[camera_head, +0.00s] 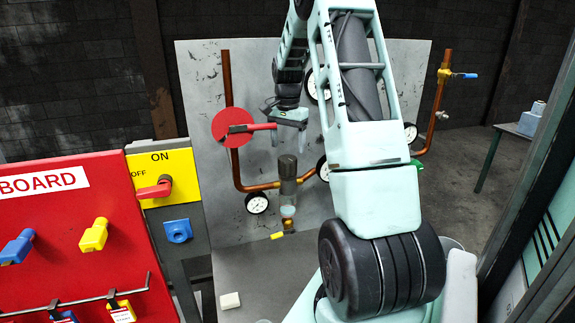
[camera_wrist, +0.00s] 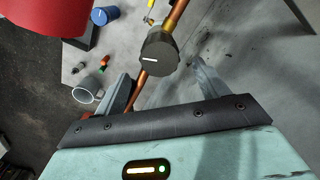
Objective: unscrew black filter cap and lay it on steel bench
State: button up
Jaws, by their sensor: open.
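The black filter cap (camera_head: 288,164) is on top of the upright filter housing (camera_head: 288,187), in the copper pipe line on the steel panel. In the wrist view the cap (camera_wrist: 158,53) shows from above as a dark round knob with a white mark. My gripper (camera_head: 290,122) hangs above the cap, apart from it. Its jaws (camera_wrist: 160,73) are open and empty, with the cap ahead between the two fingers. The steel bench (camera_head: 245,270) is the grey surface below the panel.
A red disc with a red lever (camera_head: 233,127) is close left of my gripper. Several gauges, including one low left (camera_head: 257,202), line the pipes. A white block (camera_head: 230,300) lies on the bench. A mug (camera_wrist: 88,90) and blue cylinder (camera_wrist: 104,15) show in the wrist view.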

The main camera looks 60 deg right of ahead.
aim_at(288, 158)
jog(key=m, duration=0.4)
jog(key=shift+m+b, duration=0.3)
jog(key=m+b, duration=0.1)
jog(key=m, duration=0.4)
jog(key=shift+f+m, duration=0.45)
jog(key=shift+m, duration=0.15)
jog(key=shift+f+b, duration=1.8)
jog(key=shift+f, duration=1.25)
jog(key=c, duration=0.8)
jog(key=shift+n, duration=1.2)
jog(key=shift+c, duration=0.5)
